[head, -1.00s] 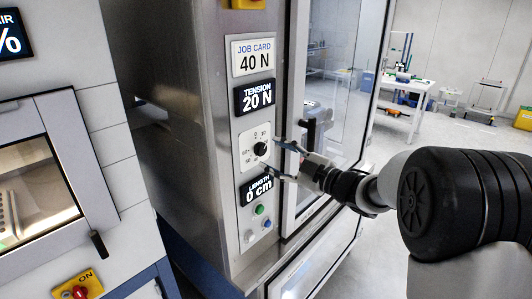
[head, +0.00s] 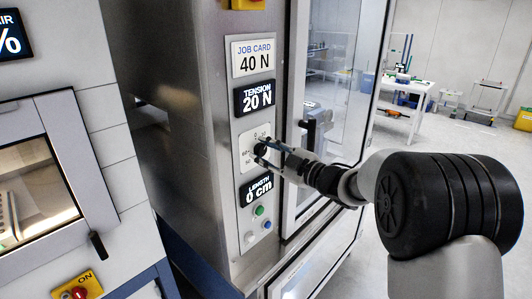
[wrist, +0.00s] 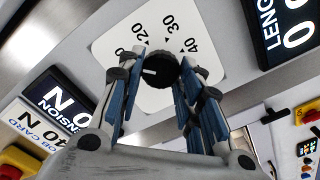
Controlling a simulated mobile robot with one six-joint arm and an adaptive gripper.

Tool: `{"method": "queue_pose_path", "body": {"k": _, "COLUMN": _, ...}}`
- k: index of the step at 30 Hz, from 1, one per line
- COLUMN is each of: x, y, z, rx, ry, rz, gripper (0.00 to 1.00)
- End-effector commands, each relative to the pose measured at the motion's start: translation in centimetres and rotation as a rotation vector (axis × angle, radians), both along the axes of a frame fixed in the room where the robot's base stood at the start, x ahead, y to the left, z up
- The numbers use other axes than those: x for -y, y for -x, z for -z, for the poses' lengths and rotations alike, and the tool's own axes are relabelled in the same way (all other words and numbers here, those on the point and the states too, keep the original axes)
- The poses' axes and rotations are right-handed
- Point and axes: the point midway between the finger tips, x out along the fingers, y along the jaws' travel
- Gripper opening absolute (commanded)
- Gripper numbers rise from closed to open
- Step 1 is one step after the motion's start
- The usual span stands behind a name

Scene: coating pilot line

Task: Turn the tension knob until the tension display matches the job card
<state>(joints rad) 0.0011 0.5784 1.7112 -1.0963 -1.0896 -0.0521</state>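The black tension knob (head: 260,149) sits on a white dial plate (head: 246,160) on the steel cabinet front. The tension display (head: 255,97) above it reads 20 N. The job card (head: 253,59) reads 40 N. In the wrist view the knob (wrist: 158,72) has a white mark pointing left, towards the 20 side of the scale; 30 and 40 are printed further round. My gripper (head: 262,153) is at the knob, one finger on each side. The fingers look open, close to the knob; contact is not clear. The fingers partly hide the dial.
The length display (head: 257,188) reads 0 cm just below the knob. Green, blue and white buttons (head: 259,210) sit under it. A glass door (head: 335,100) is close on the right. Another machine with a window (head: 35,180) stands on the left.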

Motion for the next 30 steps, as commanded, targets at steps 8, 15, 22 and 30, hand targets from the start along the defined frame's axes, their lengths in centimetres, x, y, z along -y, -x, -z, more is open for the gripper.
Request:
{"method": "queue_pose_path", "body": {"k": 8, "x": 0.01, "y": 0.01, "z": 0.00, "rx": 0.000, "ry": 0.000, "rz": 0.000, "gripper": 0.12}}
{"method": "queue_pose_path", "body": {"k": 15, "x": 0.01, "y": 0.01, "z": -0.04, "rx": -0.009, "ry": -0.007, "rz": 0.000, "gripper": 0.09}}
{"method": "queue_pose_path", "body": {"k": 22, "x": 0.01, "y": -0.03, "z": -0.19, "rx": -0.077, "ry": -0.059, "rz": -0.001, "gripper": 0.09}}
{"method": "queue_pose_path", "body": {"k": 30, "x": 0.05, "y": -0.09, "z": -0.41, "rx": -0.246, "ry": -0.189, "rz": -0.001, "gripper": 0.09}}
